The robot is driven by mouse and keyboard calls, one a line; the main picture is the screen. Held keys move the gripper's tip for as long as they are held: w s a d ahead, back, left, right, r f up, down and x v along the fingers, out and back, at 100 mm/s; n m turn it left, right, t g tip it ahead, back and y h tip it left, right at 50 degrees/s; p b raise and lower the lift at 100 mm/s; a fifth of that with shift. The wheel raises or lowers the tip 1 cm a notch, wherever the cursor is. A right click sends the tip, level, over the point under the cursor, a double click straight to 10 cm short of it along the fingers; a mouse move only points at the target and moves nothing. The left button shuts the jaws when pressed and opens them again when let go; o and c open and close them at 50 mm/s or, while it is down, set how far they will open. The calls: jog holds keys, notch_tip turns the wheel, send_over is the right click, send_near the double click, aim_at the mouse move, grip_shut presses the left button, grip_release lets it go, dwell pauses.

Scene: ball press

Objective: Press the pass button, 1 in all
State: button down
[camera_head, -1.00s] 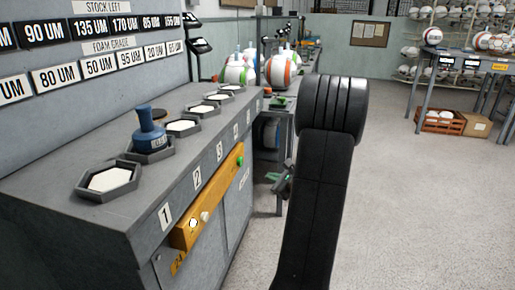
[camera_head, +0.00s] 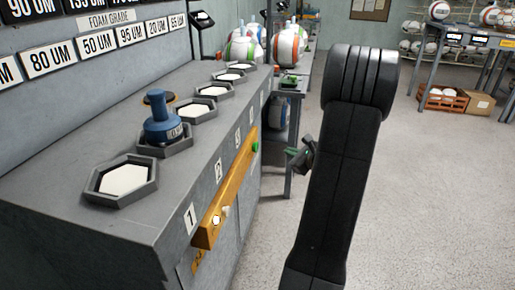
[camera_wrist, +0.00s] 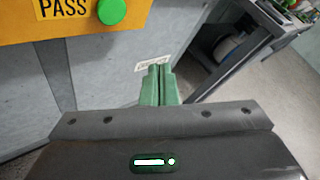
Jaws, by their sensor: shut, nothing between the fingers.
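The green pass button (camera_wrist: 111,11) is round and sits beside the word PASS on a yellow panel (camera_wrist: 70,22), at the top of the wrist view. In the head view, the pass button (camera_head: 255,147) is small, near the far end of the yellow panel (camera_head: 230,190) on the cabinet front. My gripper (camera_head: 293,152) is to the right of the button in the head view, apart from it. In the wrist view, my gripper's green fingers (camera_wrist: 160,70) are together and empty, below and right of the button. Arm links hide part of the floor.
The grey cabinet (camera_head: 75,235) carries hexagonal trays with white pads (camera_head: 124,180) and a blue stamp (camera_head: 162,128). White buttons (camera_head: 215,220) sit on the panel's near end. A bench with balls (camera_head: 288,45) stands behind my gripper. Floor at right is open.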

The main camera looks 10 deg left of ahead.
jog(key=a+b, duration=0.1)
jog(key=a, duration=0.7)
jog(key=shift+a, duration=0.15)
dwell(1.9)
jog(key=shift+a, duration=0.3)
jog(key=shift+a+b, duration=0.35)
jog(key=shift+a, duration=0.1)
dwell(0.6)
jog(key=shift+d, duration=0.9)
jog(key=shift+d, duration=2.5)
